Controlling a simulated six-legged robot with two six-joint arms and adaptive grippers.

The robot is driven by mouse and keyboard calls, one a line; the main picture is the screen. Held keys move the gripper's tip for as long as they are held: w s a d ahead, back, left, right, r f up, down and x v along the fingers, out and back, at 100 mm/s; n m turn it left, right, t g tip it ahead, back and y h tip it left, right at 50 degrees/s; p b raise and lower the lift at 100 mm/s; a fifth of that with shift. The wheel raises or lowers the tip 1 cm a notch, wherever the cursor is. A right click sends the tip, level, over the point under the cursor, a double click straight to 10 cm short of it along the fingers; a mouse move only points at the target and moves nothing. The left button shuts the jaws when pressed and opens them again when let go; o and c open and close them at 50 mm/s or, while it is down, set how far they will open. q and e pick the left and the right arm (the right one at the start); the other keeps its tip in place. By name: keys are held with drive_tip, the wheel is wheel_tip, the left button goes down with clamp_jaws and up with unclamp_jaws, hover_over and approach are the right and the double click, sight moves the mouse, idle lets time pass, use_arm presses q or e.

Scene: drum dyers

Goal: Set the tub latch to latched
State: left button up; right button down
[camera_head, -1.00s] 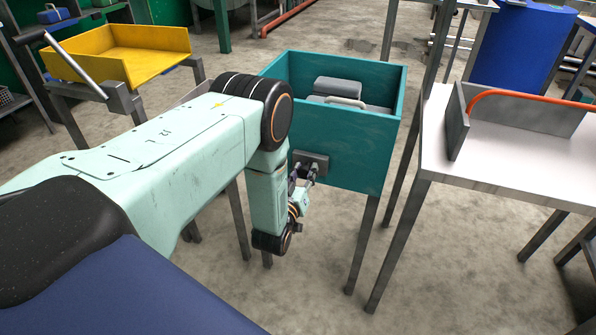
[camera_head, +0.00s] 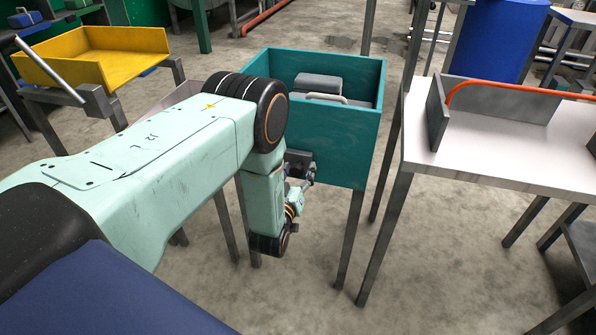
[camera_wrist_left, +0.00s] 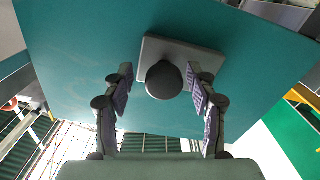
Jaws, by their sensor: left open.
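The teal tub (camera_head: 345,148) stands on grey legs in the middle of the head view. Its latch is on the front panel: a grey plate (camera_head: 294,156), partly covered by my left gripper and wrist. In the left wrist view the latch plate (camera_wrist_left: 150,48) carries a dark round knob (camera_wrist_left: 164,80). My left gripper (camera_head: 307,176) is open at the tub's front. In the left wrist view its fingers (camera_wrist_left: 160,86) stand on either side of the knob, with a gap on both sides. How the latch is set cannot be told. My right gripper is not in view.
A grey lidded piece with a pale handle (camera_head: 326,98) sits in the tub. A white-topped table (camera_head: 500,150) with an orange tube (camera_head: 505,87) stands close on the right. A yellow tray (camera_head: 105,62) is at the back left. Bare floor lies in front.

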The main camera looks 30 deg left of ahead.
use_arm(q)
drive_tip(key=v, duration=1.2)
idle(0.3)
